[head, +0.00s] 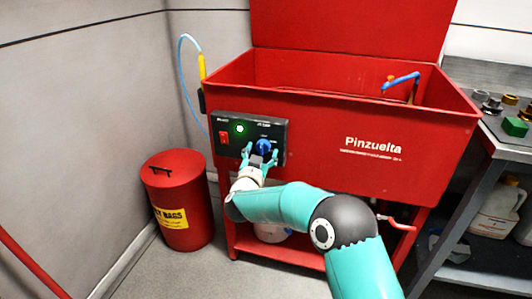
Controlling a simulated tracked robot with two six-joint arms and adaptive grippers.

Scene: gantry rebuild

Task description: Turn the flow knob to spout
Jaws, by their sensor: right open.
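The flow knob (263,146) is a blue knob on the right half of the black control panel (229,127) on the red washer's front. My right gripper (259,154) is open with its teal fingers at the knob, one on its left and one at its lower right. I cannot tell whether the fingers touch it. The knob's labels are too small to read. A blue spout (400,80) rises inside the basin at the right. My left gripper is not in view.
A red bin (178,200) stands left of the washer (330,110). A metal workbench (510,150) with small parts is at the right. A red valve handle (397,223) projects below the basin.

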